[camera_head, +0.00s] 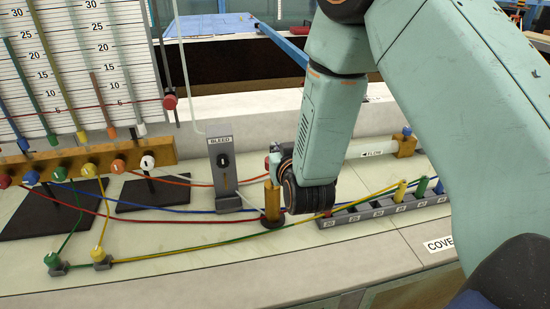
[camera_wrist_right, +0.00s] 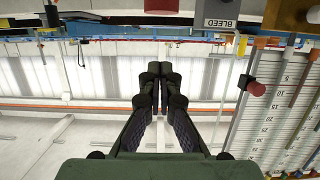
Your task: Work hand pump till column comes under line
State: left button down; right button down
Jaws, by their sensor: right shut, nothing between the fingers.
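The manometer board (camera_head: 120,60) stands at the left in the head view, with several coloured columns in front of its scale. A thin red line (camera_head: 95,109) crosses it, with a red knob (camera_head: 170,102) at its right end. Some columns rise well above the line. An upright brass cylinder (camera_head: 271,200), possibly the hand pump, stands on a dark round base, partly hidden by my right wrist. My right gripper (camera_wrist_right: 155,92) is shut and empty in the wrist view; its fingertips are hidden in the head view. My left gripper is out of view.
A grey BLEED post (camera_head: 224,170) stands left of the cylinder. Coloured hoses cross the bench towards a grey numbered rack (camera_head: 385,207) at the right. The yellow (camera_head: 101,259) and green (camera_head: 54,264) plugs stand near the front. The bench front centre is clear.

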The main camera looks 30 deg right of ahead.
jog(key=w+f, duration=0.2)
jog(key=f, duration=0.1)
jog(key=w+f, duration=0.1)
jog(key=shift+d+f, duration=0.4)
jog(key=shift+d+f, duration=0.1)
notch_tip(320, 180, down, 5)
jog(key=b, duration=0.3)
jog(key=shift+s, duration=0.1)
dwell(0.4)
